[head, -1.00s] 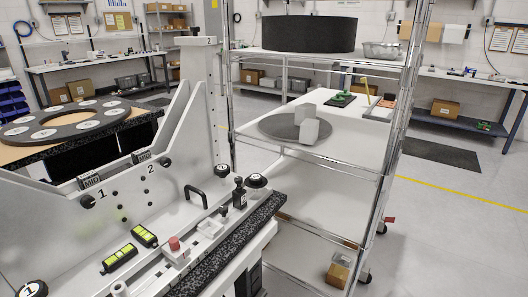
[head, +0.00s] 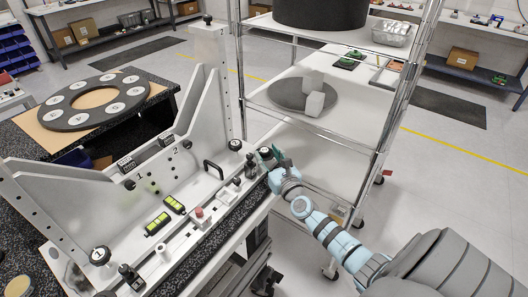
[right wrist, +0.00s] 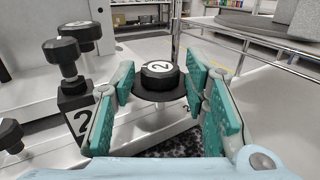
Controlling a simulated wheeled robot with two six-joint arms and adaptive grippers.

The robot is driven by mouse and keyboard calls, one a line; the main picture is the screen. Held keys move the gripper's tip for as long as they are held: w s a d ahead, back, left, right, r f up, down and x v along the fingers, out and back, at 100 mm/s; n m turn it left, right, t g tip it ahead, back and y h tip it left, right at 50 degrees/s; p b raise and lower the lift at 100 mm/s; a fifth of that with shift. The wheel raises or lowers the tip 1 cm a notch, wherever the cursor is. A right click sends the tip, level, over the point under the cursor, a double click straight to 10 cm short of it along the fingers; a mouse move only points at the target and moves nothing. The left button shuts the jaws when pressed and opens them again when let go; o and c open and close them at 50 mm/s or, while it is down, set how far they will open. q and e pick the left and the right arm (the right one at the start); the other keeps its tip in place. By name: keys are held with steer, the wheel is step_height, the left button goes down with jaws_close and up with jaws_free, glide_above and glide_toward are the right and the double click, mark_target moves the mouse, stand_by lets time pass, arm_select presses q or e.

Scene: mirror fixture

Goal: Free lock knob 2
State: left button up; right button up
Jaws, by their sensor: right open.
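Lock knob 2 is a round black knob with a white label marked 2. In the right wrist view the knob (right wrist: 158,70) stands between my teal fingers, a little beyond their middle, above a dark round flange. In the head view the knob (head: 265,153) is at the right end of the fixture (head: 205,183). My right gripper (head: 276,157) reaches it from the right. In the right wrist view the right gripper (right wrist: 162,92) is open, with a finger on either side of the knob and no clear contact. My left gripper is out of view.
A black plunger knob (right wrist: 62,57) on a block marked 2 stands close left of my fingers. Another round labelled knob (head: 235,144) lies behind. A wire shelf cart (head: 310,122) with a grey disc (head: 290,97) stands just behind and right of the gripper.

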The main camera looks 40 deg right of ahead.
steer(key=shift+b+x, duration=0.35)
steer(key=shift+x, duration=1.05)
